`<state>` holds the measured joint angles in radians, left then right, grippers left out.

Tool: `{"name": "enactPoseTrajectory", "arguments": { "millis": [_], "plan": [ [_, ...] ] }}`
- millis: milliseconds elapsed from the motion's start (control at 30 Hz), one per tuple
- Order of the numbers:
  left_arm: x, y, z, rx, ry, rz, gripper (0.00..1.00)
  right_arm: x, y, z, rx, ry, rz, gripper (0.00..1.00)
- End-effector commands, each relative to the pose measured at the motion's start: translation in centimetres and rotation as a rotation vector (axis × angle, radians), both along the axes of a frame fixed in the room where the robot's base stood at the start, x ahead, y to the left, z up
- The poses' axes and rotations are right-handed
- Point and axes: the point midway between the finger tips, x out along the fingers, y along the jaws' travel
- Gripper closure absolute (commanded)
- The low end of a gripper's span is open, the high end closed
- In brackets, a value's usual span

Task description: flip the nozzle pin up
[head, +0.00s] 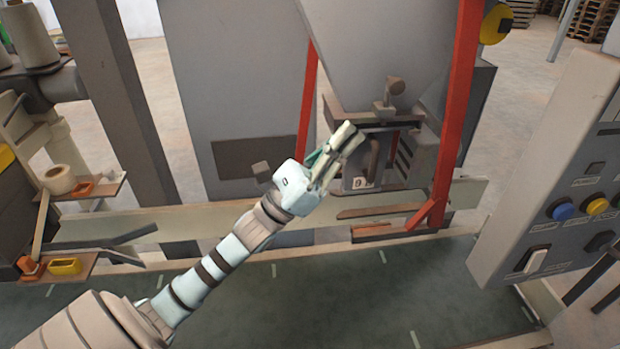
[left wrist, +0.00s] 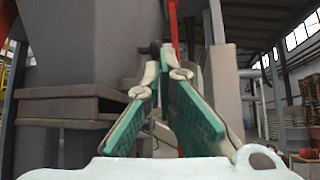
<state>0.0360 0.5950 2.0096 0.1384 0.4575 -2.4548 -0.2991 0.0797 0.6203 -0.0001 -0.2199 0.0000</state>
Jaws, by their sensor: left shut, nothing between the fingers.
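The filler's nozzle unit (head: 372,172) hangs under the grey hopper, with a dark frame at its top. A brown round-ended piece (head: 395,86) stands up from a small bracket (head: 384,108) on it; it may be the nozzle pin, but I cannot tell for sure. My left gripper (head: 350,138) is shut and empty, with its fingertips in front of the nozzle unit's upper left, below and left of that piece. In the left wrist view my fingers with green pads (left wrist: 165,72) point at the machine. A small dark knob shows just behind the tips. My right gripper is not in view.
Red posts (head: 459,110) stand on either side of the hopper (head: 375,45). A control panel (head: 570,190) with coloured buttons is at the right. A shelf with a tape roll (head: 60,180) is at the left.

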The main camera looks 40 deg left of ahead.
Motion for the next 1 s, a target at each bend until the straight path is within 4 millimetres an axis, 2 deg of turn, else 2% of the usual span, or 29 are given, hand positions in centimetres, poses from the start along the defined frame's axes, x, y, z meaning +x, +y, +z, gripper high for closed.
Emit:
{"name": "enactPoseTrajectory", "arguments": {
  "millis": [100,333,1000],
  "plan": [
    [-1.5,0.9,-2.0,0.002,0.007,-0.004,1.0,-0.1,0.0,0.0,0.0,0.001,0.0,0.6],
    [-3.7,2.3,-4.4,0.0,0.002,-0.004,1.0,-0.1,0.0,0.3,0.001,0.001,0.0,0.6],
    [-4.2,2.7,-4.7,-0.008,0.004,-0.009,1.0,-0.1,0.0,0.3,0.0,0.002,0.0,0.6]
  ]
}}
